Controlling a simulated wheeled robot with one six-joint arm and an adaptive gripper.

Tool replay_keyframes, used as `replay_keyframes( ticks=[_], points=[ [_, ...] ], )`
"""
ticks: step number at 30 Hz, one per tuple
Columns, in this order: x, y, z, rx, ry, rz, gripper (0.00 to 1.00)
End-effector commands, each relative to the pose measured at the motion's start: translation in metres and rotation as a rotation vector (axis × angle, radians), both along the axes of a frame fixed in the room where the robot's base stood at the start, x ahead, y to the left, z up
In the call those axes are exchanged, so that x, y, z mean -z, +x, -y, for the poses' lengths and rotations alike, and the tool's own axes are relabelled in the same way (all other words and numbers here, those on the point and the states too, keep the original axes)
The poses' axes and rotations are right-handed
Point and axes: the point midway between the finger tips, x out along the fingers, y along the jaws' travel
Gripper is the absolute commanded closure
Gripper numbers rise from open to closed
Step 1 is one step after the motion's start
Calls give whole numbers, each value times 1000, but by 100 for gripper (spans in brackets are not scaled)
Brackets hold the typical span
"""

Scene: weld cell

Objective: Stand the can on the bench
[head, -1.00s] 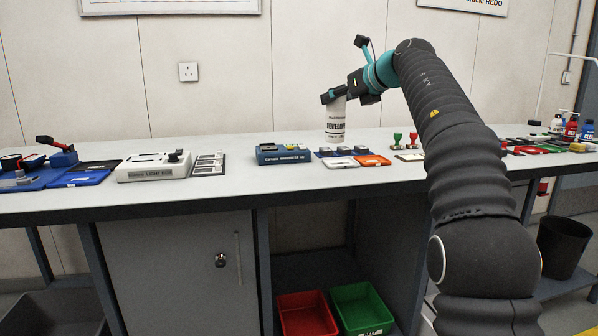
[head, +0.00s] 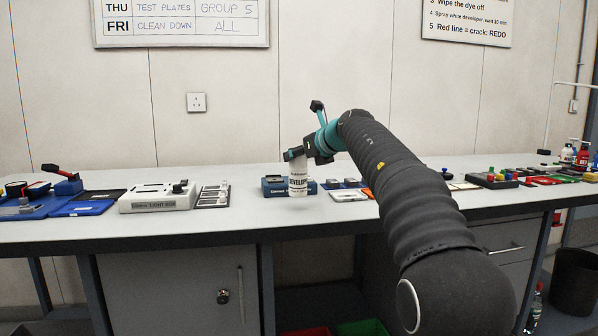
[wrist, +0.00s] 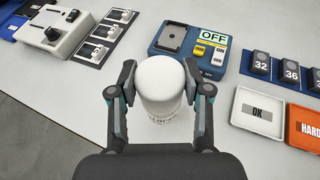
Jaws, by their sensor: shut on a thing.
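The can is a white cylinder (head: 298,181) with dark DEVELOPER lettering, upright in the head view. In the wrist view its white domed top (wrist: 160,79) sits between the two fingers. My gripper (head: 296,155) is shut on the can near its top; in the wrist view the fingers (wrist: 160,88) press on both sides. The can is over the front part of the bench (head: 245,222), in front of a blue device. Whether its base touches the bench top is hard to tell.
The blue device (wrist: 188,48) with an OFF label stands just behind the can. To the right lie an OK tray (wrist: 258,111) and numbered blocks (wrist: 261,64). Bare bench lies left of the can.

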Motion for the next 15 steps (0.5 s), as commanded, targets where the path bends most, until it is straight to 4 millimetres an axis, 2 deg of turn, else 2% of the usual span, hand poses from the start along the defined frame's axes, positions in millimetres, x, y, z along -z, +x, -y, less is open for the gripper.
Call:
replay_keyframes(
  ticks=[9, 15],
  points=[
    [39, -1, -1, -2, 0, -1, 100],
    [39, -1, 0, -1, 0, 0, 100]
  ],
)
